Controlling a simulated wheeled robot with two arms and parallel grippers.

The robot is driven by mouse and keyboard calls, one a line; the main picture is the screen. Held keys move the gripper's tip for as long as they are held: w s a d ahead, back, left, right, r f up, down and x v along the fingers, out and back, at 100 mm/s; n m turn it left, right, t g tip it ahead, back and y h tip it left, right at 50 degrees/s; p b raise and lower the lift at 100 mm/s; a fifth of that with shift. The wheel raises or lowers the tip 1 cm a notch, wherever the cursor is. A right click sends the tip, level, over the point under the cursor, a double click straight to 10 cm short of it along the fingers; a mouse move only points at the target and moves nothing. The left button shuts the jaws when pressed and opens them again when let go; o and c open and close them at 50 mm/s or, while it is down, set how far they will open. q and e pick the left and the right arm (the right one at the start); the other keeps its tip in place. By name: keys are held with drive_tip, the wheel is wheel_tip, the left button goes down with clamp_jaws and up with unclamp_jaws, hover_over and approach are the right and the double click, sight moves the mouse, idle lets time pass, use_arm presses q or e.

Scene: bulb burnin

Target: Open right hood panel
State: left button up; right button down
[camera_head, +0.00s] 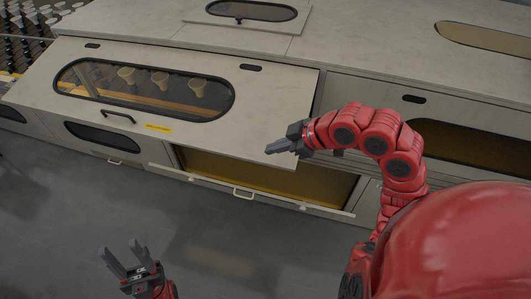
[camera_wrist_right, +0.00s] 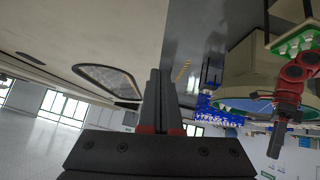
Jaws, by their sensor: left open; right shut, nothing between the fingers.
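A pale hood panel (camera_head: 255,110) with an oval window, a black handle (camera_head: 117,117) and a yellow label stands swung outward from the cabinet. An amber interior (camera_head: 250,177) shows below its lower edge. My right gripper (camera_head: 268,150) is shut and empty at the panel's lower right corner; whether it touches I cannot tell. Its closed fingers (camera_wrist_right: 160,98) also show in the right wrist view, beside a pale surface with an oval window. Farther right, another front section (camera_head: 350,95) has an amber-tinted window (camera_head: 475,150). My left gripper (camera_head: 118,250) is open and empty, low over the floor.
Several bulb-like shapes (camera_head: 160,80) show behind the panel's window. A lower front with a pale handle (camera_head: 243,193) lies below the opening. The cabinet top (camera_head: 350,40) is broad and flat. Grey floor (camera_head: 50,200) in front is clear.

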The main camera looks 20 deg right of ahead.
sight(256, 160)
drive_tip(key=shift+w+a+f+p, duration=0.2)
drive_tip(key=shift+w+f+p, duration=0.25)
drive_tip(key=shift+f, duration=0.6)
drive_tip(key=shift+w+a+f+p, duration=0.25)
drive_tip(key=shift+w+f+p, duration=0.15)
drive_tip(key=shift+f, duration=0.7)
drive_tip(key=shift+w+a+f+p, duration=0.2)
drive_tip(key=shift+w+f+p, duration=0.25)
drive_tip(key=shift+f, duration=0.6)
